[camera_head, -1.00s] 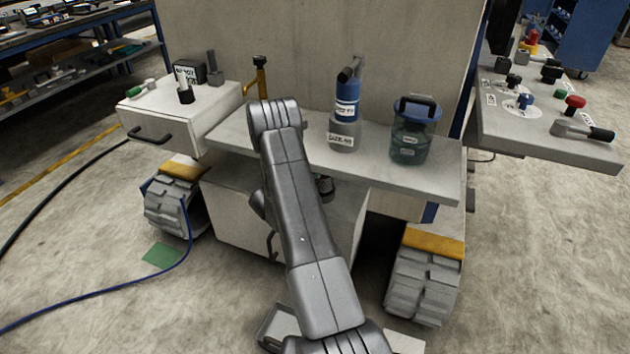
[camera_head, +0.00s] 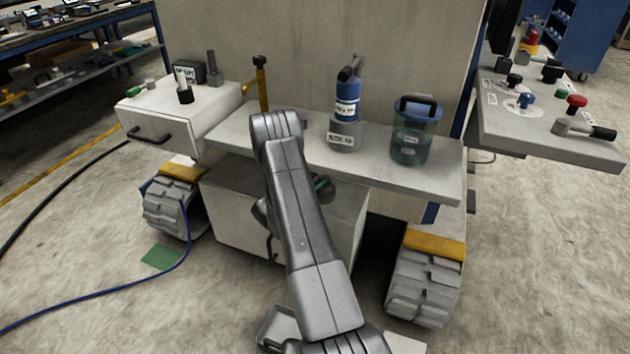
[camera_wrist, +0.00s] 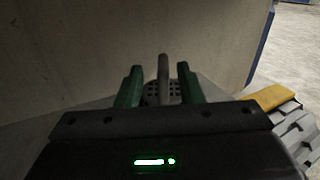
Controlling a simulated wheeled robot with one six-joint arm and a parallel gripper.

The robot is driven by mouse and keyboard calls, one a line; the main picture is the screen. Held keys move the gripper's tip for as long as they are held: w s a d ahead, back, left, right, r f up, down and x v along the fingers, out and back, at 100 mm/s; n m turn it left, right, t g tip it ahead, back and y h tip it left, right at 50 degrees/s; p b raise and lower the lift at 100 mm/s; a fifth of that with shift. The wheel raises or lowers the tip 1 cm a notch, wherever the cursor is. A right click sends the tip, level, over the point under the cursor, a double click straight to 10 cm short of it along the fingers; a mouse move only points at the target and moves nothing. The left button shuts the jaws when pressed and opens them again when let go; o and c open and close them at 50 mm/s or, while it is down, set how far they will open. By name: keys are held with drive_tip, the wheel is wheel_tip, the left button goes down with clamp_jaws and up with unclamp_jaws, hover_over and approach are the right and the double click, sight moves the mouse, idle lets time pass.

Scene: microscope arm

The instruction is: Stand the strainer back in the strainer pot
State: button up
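A grey rod (camera_wrist: 163,72) rises from a dark perforated piece (camera_wrist: 160,94) in the wrist view; together they look like the strainer. My gripper (camera_wrist: 159,78) is open, one green finger on each side of the rod, with a gap on both sides. I cannot tell whether the rod is between the fingertips or beyond them.
A blue bottle (camera_head: 347,98) stands in a labelled base on the shelf (camera_head: 400,177), left of the pot. A white drawer unit (camera_head: 165,122) is at left, a side table (camera_head: 530,131) with knobs at right. A wall rises behind the shelf.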

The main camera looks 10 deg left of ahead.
drive_tip(key=shift+r, duration=0.25)
drive_tip(key=p+v, duration=0.1)
drive_tip(key=v, duration=1.1)
